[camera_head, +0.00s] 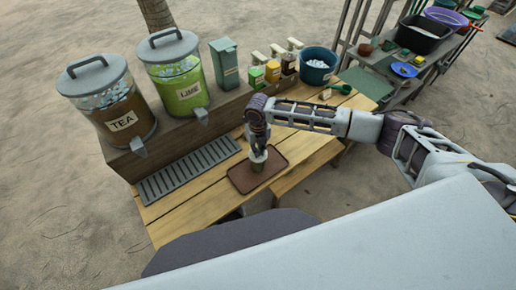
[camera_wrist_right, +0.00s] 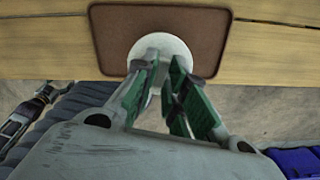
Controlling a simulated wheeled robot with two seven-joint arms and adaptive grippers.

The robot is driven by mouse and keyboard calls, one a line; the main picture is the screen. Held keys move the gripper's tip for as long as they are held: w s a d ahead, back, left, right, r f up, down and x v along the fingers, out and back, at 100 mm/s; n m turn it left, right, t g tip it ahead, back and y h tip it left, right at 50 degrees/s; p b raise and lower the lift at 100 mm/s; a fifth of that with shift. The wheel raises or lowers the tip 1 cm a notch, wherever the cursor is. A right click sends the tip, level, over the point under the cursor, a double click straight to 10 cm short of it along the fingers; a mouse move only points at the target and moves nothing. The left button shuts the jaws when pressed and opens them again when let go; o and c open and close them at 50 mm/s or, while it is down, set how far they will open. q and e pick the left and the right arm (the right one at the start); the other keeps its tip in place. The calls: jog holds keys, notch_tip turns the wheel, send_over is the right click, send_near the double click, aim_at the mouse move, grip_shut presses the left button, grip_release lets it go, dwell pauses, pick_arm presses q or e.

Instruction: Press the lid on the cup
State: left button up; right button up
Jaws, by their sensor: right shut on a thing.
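The cup (camera_head: 258,166) stands upright on a brown tray (camera_head: 277,174) at the table's front edge. The round white lid (camera_wrist_right: 179,48) shows from above in the right wrist view, over the middle of the tray. My right gripper (camera_head: 259,151) points down over the cup. Its green-padded fingers (camera_wrist_right: 166,65) are shut on the lid and cover part of it. The lid sits at the cup's top, but I cannot tell whether it is fully seated. What seems to be my left gripper (camera_wrist_right: 38,97) shows small at the left of the wrist view; its jaws are unclear.
Tea (camera_head: 123,110) and lime (camera_head: 179,83) dispensers stand on a wooden riser behind a slatted drain grate (camera_head: 188,170). Small cartons (camera_head: 272,72) and a teal bucket (camera_head: 318,65) stand further right.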

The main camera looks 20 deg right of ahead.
dwell(0.9)
jog(key=o, duration=1.2)
jog(key=shift+r+p, duration=0.15)
jog(key=shift+p, duration=0.15)
jog(key=shift+r, duration=3.3)
grip_shut()
jog(key=shift+f+b, duration=0.5)
jog(key=shift+f, duration=1.45)
